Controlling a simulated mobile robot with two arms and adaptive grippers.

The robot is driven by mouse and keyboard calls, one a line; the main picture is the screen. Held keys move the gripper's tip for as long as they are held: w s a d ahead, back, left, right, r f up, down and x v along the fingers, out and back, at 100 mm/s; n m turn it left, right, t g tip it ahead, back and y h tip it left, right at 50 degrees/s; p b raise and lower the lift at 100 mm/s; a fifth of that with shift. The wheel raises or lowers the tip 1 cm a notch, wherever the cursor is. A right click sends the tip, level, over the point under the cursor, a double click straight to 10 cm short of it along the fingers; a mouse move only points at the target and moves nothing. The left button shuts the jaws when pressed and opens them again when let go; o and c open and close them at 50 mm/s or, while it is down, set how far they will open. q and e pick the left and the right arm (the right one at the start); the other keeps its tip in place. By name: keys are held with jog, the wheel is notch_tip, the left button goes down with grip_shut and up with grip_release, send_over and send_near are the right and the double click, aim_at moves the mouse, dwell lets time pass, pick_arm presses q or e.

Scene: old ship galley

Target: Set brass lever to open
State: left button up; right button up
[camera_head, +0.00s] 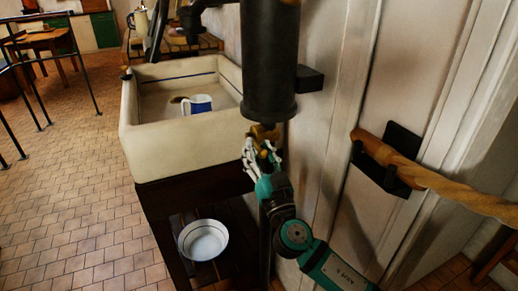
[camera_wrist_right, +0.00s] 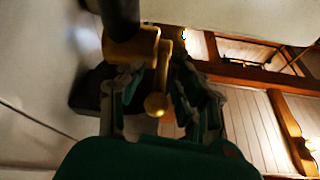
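The brass lever (camera_wrist_right: 160,86) hangs from a brass valve body (camera_wrist_right: 133,47) and ends in a round knob, seen in the right wrist view. In the head view, only a bit of brass (camera_head: 262,132) shows under the black cylinder, mostly hidden by my gripper. My right gripper (camera_head: 256,146) is at the brass fitting. In the right wrist view its fingers (camera_wrist_right: 155,85) stand apart, one on each side of the lever, with the knob between them. I cannot tell whether either finger touches the lever. My left gripper is not in view.
The black cylinder (camera_head: 270,60) stands close above my right gripper. A cream sink (camera_head: 165,150) with a blue-and-white mug (camera_head: 197,104) is to its left. A white bowl (camera_head: 203,240) sits below.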

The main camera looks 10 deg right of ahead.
grip_shut()
dwell(0.6)
